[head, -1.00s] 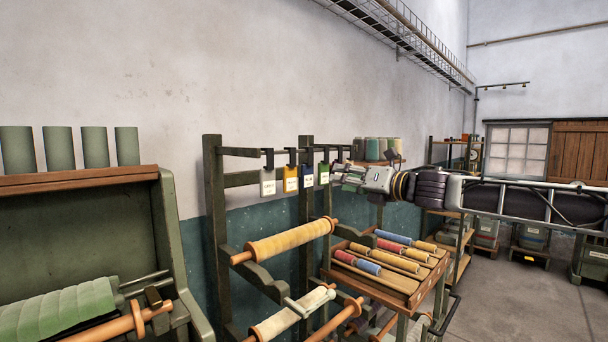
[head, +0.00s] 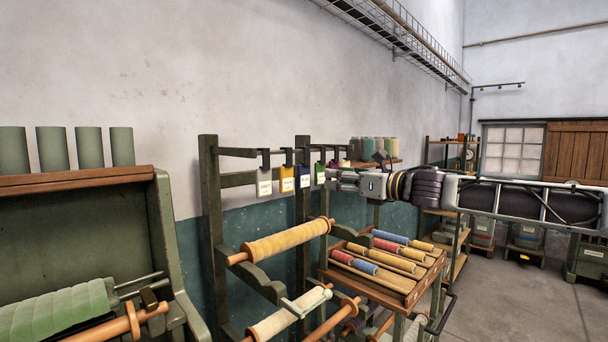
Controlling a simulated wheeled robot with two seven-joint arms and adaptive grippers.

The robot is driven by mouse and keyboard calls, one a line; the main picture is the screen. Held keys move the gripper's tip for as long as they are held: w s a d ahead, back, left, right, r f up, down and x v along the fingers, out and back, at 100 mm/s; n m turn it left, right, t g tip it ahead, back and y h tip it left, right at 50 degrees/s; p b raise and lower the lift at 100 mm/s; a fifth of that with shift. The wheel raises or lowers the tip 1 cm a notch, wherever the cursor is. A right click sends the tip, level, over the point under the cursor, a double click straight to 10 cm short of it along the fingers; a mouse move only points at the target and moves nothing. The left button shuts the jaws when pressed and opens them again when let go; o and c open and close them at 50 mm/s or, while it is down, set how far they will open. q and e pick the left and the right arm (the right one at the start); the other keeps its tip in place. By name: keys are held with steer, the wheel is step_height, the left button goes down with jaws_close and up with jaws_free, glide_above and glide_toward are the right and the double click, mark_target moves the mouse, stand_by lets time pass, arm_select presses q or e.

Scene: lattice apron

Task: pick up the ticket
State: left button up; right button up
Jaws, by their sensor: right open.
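Several tickets hang from dark clips on the rack's upper rail. From left to right I see a grey ticket (head: 264,184), a yellow ticket (head: 287,180), a blue ticket (head: 304,178) and a green ticket (head: 320,174). Each has a white label. A small maroon patch shows just above my right gripper (head: 333,180), mostly hidden by it; I cannot tell what it is. My right gripper reaches in from the right, open, its fingertips just right of the green ticket. I cannot tell whether they touch it. My left gripper is out of view.
The green rack (head: 210,230) holds a yellow roller (head: 285,241) and more rollers below the tickets. A wooden tray (head: 370,286) of coloured bobbins stands right of it. A green machine (head: 90,230) fills the left.

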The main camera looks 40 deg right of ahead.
mark_target(305, 173)
steer(key=shift+w, duration=0.15)
steer(key=shift+w+a+p, duration=0.2)
steer(key=shift+w+p, duration=0.35)
steer(key=shift+w, duration=1.55)
steer(key=shift+w+a+p, duration=0.2)
steer(key=shift+w+p, duration=0.35)
steer(key=shift+w, duration=1.5)
steer(key=shift+w, duration=0.1)
steer(key=shift+w+a+p, duration=0.15)
steer(key=shift+w+p, duration=0.4)
steer(key=shift+w, duration=0.7)
steer(key=shift+w+a+p, duration=0.15)
steer(key=shift+w+p, duration=0.35)
steer(key=shift+w, duration=0.75)
steer(key=shift+c, duration=0.3)
steer(key=c, duration=0.6)
steer(key=shift+r, duration=0.1)
